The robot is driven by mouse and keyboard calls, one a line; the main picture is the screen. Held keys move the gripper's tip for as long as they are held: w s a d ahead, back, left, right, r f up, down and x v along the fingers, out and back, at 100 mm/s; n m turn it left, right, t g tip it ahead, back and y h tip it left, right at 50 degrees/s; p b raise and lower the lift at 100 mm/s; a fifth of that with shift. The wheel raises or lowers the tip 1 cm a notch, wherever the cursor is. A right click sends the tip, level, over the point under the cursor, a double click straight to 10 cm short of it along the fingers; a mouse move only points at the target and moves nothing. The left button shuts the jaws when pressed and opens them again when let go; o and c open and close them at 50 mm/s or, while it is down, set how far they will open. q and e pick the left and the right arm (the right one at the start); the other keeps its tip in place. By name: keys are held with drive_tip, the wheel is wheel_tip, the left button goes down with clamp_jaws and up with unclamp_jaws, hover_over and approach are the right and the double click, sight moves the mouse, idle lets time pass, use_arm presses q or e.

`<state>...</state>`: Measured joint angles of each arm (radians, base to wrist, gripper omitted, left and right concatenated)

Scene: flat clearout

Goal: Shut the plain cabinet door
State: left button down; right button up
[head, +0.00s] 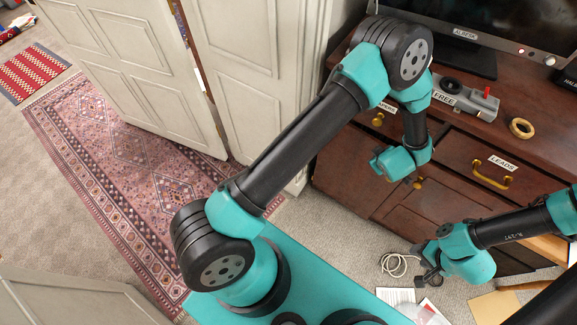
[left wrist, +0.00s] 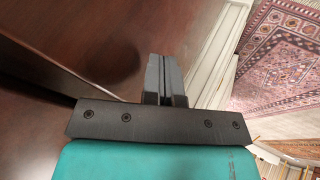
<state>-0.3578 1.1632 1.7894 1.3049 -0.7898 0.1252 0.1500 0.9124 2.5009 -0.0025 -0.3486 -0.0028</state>
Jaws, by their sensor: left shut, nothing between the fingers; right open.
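The dark brown cabinet (head: 450,152) stands at the right, with lower door panels under its drawers. A plain, unlabelled door panel (head: 440,203) shows below the drawers, with a small knob (head: 418,184); I cannot tell how far it stands open. My left gripper (head: 378,164) is in front of the cabinet's lower front. In the left wrist view its fingers (left wrist: 165,80) are shut and empty, beside a brown wooden surface (left wrist: 70,35) with a dark shadow. Contact is not clear. My right gripper (head: 428,266) is open and empty, low over the floor at the right.
A monitor (head: 490,25), a grey device (head: 465,96) and a tape roll (head: 521,128) stand on the cabinet top. A drawer labelled LEADS (head: 480,165) has a brass handle. A white cable (head: 397,264) and papers lie on the floor. Pale panelled doors (head: 130,60) stand left over a patterned rug (head: 110,180).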

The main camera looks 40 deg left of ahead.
use_arm(q)
drive_tip(key=s+f+v, duration=0.1)
drive_tip(key=s+v, duration=0.1)
drive_tip(key=v, duration=1)
drive_tip(key=shift+s+f, duration=0.25)
drive_tip(key=shift+f, duration=0.05)
use_arm(e)
drive_tip(key=shift+w+a, duration=0.15)
drive_tip(key=shift+a, duration=0.05)
drive_tip(key=shift+o, duration=0.3)
